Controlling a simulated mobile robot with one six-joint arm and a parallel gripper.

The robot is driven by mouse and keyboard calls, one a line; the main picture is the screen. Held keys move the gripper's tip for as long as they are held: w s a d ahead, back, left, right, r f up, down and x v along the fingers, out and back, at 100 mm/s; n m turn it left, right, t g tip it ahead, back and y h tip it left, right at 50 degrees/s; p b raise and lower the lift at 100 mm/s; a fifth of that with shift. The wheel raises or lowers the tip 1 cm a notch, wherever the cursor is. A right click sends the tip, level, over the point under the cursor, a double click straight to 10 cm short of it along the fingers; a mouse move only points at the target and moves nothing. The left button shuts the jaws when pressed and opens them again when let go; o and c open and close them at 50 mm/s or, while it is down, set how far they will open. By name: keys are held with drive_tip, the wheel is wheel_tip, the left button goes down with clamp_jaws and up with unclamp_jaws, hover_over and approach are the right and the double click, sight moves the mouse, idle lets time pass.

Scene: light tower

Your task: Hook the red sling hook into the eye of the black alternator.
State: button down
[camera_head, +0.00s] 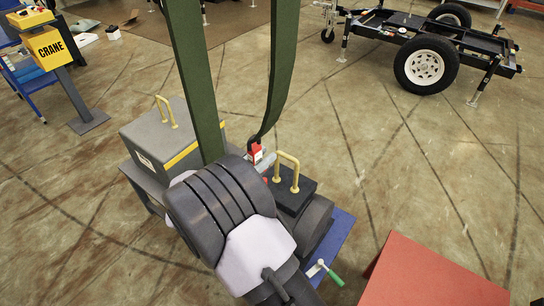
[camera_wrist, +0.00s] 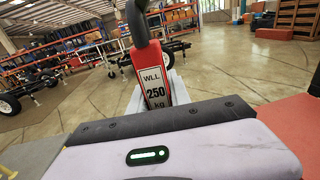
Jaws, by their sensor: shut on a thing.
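The red sling hook (camera_head: 256,153) hangs from a dark loop on a green sling. In the wrist view its red body (camera_wrist: 155,88), labelled "WLL 250 kg", stands upright between the pale fingers of my gripper (camera_wrist: 157,98). My gripper (camera_head: 266,162) is shut on it. The black alternator (camera_head: 297,197) is just right of the hook in the head view, with a yellow eye (camera_head: 288,160) standing on its top. The hook is beside the eye, apart from it in the picture. The hook's lower tip is hidden, and my arm covers part of the alternator.
A grey box (camera_head: 160,132) with a yellow stripe and handle stands to the left. Green straps (camera_head: 196,80) hang overhead. A blue plate (camera_head: 338,232) and green-handled lever (camera_head: 335,278) lie near the alternator. A red surface (camera_head: 425,275) is at lower right.

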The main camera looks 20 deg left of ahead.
drive_tip(key=shift+r, duration=0.1)
drive_tip(key=b+x, duration=0.1)
drive_tip(key=x, duration=1.2)
drive_tip(key=shift+r, duration=0.15)
idle(0.6)
idle(0.4)
drive_tip(key=shift+f+b, duration=0.6)
drive_tip(key=shift+f, duration=0.2)
